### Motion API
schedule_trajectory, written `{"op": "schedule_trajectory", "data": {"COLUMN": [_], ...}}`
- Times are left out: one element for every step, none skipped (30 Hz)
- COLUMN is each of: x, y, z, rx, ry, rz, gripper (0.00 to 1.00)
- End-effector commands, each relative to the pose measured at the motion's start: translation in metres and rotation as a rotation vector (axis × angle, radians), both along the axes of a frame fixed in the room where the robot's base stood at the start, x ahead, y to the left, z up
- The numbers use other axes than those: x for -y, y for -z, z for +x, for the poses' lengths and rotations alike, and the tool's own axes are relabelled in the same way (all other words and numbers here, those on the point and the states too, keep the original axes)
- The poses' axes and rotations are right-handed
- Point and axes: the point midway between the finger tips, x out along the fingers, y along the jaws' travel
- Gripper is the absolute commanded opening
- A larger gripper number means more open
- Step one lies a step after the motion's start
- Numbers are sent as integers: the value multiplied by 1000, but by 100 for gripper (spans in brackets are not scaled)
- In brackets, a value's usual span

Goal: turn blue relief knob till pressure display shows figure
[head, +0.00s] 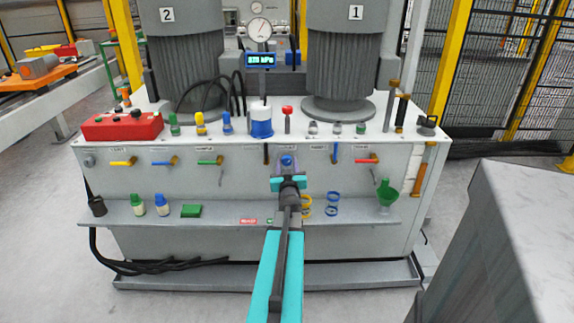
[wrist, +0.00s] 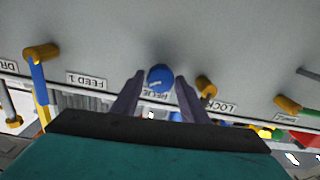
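The blue relief knob (head: 287,160) sits on the front face of the grey cabinet. It also shows in the wrist view (wrist: 160,78) beside a partly hidden label. My gripper (head: 286,172) is at the knob from the front. In the wrist view its two dark fingers (wrist: 160,82) are apart, one on each side of the knob, with small gaps visible. Whether the tips reach past the knob's face is unclear. The pressure display (head: 261,60) is lit with blue-green characters ending in a pressure unit; its digits are too small to read surely. A round dial gauge (head: 259,28) stands above it.
Yellow-ended valve handles flank the knob: a blue one (wrist: 38,75) at left and another (wrist: 206,88) at right in the wrist view. A shelf (head: 240,213) below carries bottles, rings and a green funnel (head: 386,193). A grey block (head: 505,245) stands at right.

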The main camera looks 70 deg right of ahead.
Motion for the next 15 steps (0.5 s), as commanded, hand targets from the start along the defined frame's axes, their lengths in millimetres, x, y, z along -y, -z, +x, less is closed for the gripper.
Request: {"op": "schedule_trajectory", "data": {"x": [0,0,0,0,0,0,0,0,0,0,0,0,0,0,0], "y": [0,0,0,0,0,0,0,0,0,1,1,1,1,1,2], "z": [0,0,0,0,0,0,0,0,0,0,0,0,0,0,0], "rx": [0,0,0,0,0,0,-1,-3,-8,-14,-22,-37,-51,-66,-89], "ry": [0,0,0,0,0,0,0,0,0,0,0,0,0,0,0], "rz": [0,0,0,0,0,0,0,-1,-3,-6,-9,-14,-20,-25,-35], "gripper": [31,26,19,14,10,10,10,10,10,10,10,10,10,10,10]}}
